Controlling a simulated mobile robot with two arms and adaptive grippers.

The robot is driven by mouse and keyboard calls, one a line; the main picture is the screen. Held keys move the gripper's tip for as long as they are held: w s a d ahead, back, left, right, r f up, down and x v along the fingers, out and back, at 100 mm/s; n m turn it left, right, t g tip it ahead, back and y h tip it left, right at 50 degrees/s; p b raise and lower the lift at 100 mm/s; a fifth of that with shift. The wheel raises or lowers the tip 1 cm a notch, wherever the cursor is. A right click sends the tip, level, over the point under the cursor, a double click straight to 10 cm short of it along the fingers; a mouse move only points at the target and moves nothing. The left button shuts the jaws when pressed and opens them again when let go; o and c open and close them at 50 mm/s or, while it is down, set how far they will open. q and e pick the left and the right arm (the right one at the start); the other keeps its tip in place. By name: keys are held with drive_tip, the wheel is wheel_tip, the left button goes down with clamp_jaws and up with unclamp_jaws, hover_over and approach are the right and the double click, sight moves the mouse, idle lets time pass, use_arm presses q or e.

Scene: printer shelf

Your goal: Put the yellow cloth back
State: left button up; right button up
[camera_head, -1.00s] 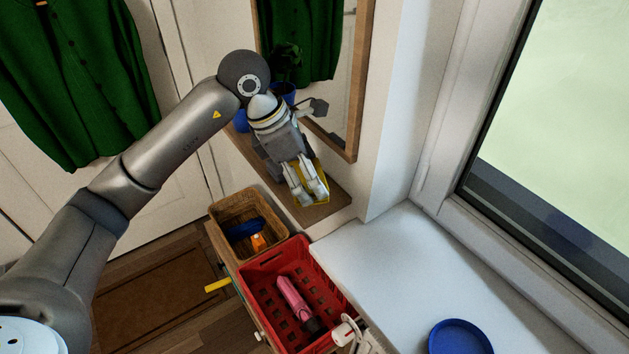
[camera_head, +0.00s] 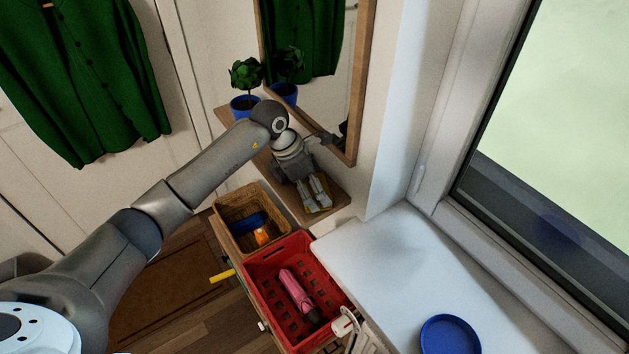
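The yellow cloth (camera_head: 320,208) is on the front end of the wooden shelf (camera_head: 336,197) below the mirror, mostly hidden under my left gripper's fingers. My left gripper (camera_head: 319,200) points down at the cloth, with its fingertips over it and close to the shelf. I cannot tell from this angle whether the fingers grip the cloth or only touch it. My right gripper is not in view.
A potted plant (camera_head: 245,102) stands on the shelf behind my arm. Below are a wicker basket (camera_head: 222,207) and a red crate (camera_head: 258,290) holding a pink bottle (camera_head: 295,292). A blue dish (camera_head: 449,336) sits on the otherwise clear white sill (camera_head: 385,255).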

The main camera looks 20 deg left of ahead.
use_arm(q)
drive_tip(key=shift+f, duration=0.15)
drive_tip(key=o, duration=0.8)
drive_tip(key=shift+c, duration=0.2)
drive_tip(key=shift+r, duration=0.2)
drive_tip(key=shift+a+r, duration=0.15)
drive_tip(key=shift+r, duration=0.05)
drive_tip(key=b+v, duration=0.3)
drive_tip(key=v, duration=0.8)
drive_tip(key=shift+r, duration=0.25)
